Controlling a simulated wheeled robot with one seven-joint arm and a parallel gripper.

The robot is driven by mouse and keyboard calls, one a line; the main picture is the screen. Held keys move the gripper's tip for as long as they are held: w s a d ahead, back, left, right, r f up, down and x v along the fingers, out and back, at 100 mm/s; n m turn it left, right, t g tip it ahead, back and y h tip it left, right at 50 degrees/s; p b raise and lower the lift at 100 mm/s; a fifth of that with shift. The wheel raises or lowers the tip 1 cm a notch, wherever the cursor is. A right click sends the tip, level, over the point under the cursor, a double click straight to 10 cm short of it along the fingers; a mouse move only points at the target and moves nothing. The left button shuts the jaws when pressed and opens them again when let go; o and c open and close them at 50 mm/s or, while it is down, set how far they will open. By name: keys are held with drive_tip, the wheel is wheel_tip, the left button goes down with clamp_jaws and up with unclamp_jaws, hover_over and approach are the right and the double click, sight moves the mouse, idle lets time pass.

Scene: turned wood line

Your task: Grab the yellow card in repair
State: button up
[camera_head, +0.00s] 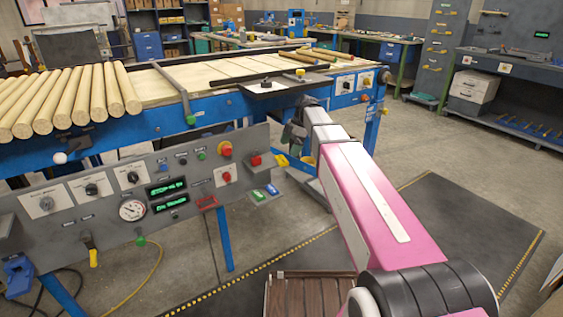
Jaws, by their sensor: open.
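A small yellow piece (282,160) shows at the right end of the grey control panel, beside the red button. It is too small to tell whether it is the yellow card, and I can read no "repair" label. My pink and white arm reaches forward from the lower right. My gripper (291,134) is the dark end beyond the white link, near the blue front rail of the line, above and slightly right of the yellow piece. Its jaws are open; the fingers are small and partly hidden by my arm. I see nothing held.
The grey control panel (100,236) with knobs, a gauge and buttons stands in front of the line. A small plate (264,194) with blue and green labels juts out below it. Wooden rods (75,97) lie at left.

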sight(282, 158)
drive_tip(key=shift+a+x, duration=0.2)
drive_tip(key=shift+x, duration=1.15)
drive_tip(key=shift+a+x, duration=0.2)
drive_tip(key=shift+x, duration=1.2)
drive_tip(key=shift+s+r, duration=0.15)
drive_tip(key=shift+r, duration=0.05)
drive_tip(key=c, duration=0.8)
